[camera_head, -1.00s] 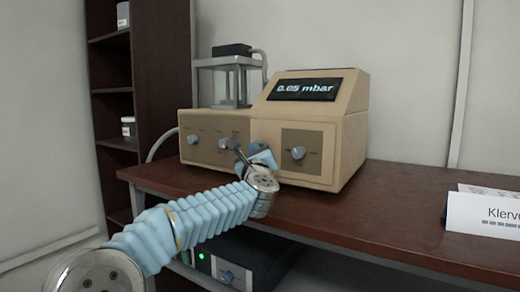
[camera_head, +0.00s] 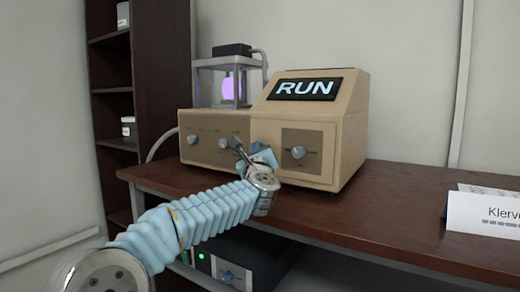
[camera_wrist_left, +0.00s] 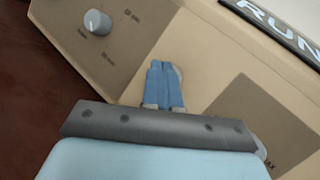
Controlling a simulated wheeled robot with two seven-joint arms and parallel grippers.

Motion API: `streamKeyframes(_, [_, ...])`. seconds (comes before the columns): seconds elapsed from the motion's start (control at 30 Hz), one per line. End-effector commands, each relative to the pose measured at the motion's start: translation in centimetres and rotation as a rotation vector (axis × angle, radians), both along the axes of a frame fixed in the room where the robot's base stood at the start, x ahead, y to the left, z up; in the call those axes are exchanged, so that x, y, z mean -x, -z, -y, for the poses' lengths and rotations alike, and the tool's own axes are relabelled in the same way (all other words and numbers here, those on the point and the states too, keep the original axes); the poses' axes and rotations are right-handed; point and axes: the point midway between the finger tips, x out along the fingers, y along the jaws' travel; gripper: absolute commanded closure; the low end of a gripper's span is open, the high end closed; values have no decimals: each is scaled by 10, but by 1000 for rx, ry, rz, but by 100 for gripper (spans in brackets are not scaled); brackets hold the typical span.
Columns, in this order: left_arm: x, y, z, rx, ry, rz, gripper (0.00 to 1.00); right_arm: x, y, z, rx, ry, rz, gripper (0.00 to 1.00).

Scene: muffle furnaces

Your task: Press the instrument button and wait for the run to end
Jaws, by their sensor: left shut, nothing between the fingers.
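The instrument (camera_head: 343,125) is a beige box on the table, and its dark display (camera_head: 305,88) reads RUN. The display also shows in part in the left wrist view (camera_wrist_left: 285,25). A glass chamber (camera_head: 212,85) on its left part holds a glowing purple shape. Grey knobs sit on its front panels, one at the right (camera_head: 298,152). My left gripper (camera_head: 238,144) is at the front of the instrument, its fingers shut and empty (camera_wrist_left: 165,65). The fingertips are close to the panel; I cannot tell whether they touch it. The button is not visible, perhaps hidden by the gripper. My right gripper is not in view.
The brown table (camera_head: 405,215) is clear to the right of the instrument, up to a white name card (camera_head: 485,213). A dark shelf (camera_head: 145,75) stands at the left. A dark box with a green light (camera_head: 240,262) sits below the table.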

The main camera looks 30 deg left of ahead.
Motion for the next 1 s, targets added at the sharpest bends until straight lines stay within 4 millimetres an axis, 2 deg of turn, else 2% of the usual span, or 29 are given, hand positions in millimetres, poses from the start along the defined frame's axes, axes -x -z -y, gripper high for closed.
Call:
streamKeyframes(0.27, [14, 3, -1, 0, 0, 1, 100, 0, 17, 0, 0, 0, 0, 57])
streamKeyframes(0.67, [18, 1, -1, -1, 0, 1, 100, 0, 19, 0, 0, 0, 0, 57])
streamKeyframes(1.0, [49, 3, -4, 0, 0, 2, 100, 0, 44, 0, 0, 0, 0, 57])
